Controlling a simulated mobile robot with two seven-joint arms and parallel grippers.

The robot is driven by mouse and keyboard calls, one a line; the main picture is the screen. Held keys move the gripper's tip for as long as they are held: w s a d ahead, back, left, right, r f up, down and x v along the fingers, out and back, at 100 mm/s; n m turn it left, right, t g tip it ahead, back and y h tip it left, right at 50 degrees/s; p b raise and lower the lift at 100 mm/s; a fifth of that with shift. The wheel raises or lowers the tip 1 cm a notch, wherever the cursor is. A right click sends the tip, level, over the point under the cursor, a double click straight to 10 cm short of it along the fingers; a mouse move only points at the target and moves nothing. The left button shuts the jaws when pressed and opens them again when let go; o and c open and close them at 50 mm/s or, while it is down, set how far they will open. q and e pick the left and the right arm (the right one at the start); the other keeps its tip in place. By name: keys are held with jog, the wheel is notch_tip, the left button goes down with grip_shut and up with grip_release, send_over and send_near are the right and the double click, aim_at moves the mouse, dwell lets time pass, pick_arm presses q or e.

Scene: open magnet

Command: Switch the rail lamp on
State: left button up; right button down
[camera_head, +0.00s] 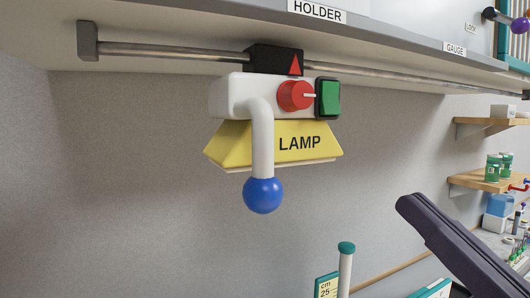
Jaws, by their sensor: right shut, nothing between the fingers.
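The rail lamp hangs from a metal rail (170,51) under a shelf, with a white housing (235,95) and a yellow shade (230,143) marked LAMP. A red knob (293,96) with a pale pointer aimed right sits on the housing's front. A green switch (329,98) in a black frame is at its right end. A bent white handle (262,140) with a blue ball (263,195) hangs in front. I see no clear glow from the lamp. My right gripper (410,208) is shut and empty, below and right of the lamp, apart from it. My left gripper is out of view.
A black slider (270,59) with a red triangle joins lamp and rail. The shelf edge (200,14) runs above. A green-capped white post (345,265) stands below, near my right gripper. Wooden shelves (485,181) with green cans are at right. Space left of the lamp is clear.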

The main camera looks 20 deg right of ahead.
aim_at(333, 101)
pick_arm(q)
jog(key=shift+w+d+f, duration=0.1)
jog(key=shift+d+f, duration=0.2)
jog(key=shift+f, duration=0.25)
pick_arm(e)
jog(key=shift+s+d+r+t+y, duration=0.4)
jog(key=shift+s+d+r+t, duration=0.35)
jog(key=shift+t, duration=0.25)
pick_arm(q)
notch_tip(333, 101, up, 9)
jog(key=p, duration=0.8)
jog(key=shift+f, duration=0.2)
pick_arm(e)
jog(key=shift+w+f+x, duration=0.25)
jog(key=shift+f+x, duration=0.1)
jog(key=shift+x, duration=1.85)
jog(key=shift+w+f+x, duration=0.3)
jog(key=shift+f+x, duration=0.1)
jog(key=shift+x, duration=1.75)
jog(key=shift+w+f+x, duration=0.25)
jog(key=shift+f+x, duration=0.1)
jog(key=shift+x, duration=1.85)
jog(key=shift+a, duration=0.15)
